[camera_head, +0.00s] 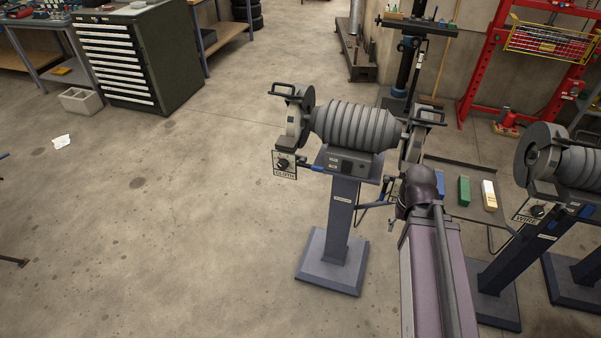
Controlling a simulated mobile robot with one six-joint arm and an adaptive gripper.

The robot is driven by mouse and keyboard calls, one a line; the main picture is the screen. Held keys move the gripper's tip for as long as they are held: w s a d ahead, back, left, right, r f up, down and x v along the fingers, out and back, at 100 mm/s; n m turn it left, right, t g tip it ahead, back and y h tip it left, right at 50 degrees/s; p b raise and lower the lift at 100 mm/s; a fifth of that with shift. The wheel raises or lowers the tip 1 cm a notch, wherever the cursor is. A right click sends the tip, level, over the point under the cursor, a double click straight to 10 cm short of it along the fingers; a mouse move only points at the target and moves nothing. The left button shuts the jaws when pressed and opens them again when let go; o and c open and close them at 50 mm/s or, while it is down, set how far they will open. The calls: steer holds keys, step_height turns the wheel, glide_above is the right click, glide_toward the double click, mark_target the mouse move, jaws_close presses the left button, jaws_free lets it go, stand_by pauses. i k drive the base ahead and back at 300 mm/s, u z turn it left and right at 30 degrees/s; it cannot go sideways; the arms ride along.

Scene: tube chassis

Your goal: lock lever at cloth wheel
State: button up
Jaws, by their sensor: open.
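The bench grinder's ribbed grey motor (354,126) sits on a blue-grey pedestal (341,220). Its left wheel (300,115) is above a plate marked CLOTH (285,172). A round black knob (283,163) is on this plate, and a short blue lever-like piece (311,168) extends to its right; how they connect is too small to tell. My arm (430,260) rises from the bottom, its dark joint in front of the grinder's right side. My gripper cannot be made out; the arm hides that area.
A second grinder (575,165) with a plate marked WIRE (530,211) stands at the right. A tray (465,210) holding coloured blocks lies between them. A dark drawer cabinet (140,60) stands at the back left. The floor left of the pedestal is largely clear.

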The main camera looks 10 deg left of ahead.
mark_target(318, 168)
steer(key=u, duration=0.2)
steer(key=k, duration=0.45)
steer(key=u, duration=0.95)
steer(key=k, duration=0.9)
steer(key=u, duration=0.65)
steer(key=i, duration=0.9)
steer(key=z, duration=0.5)
steer(key=i, duration=0.65)
steer(key=z, duration=0.8)
steer(key=i, duration=0.6)
steer(key=z, duration=0.25)
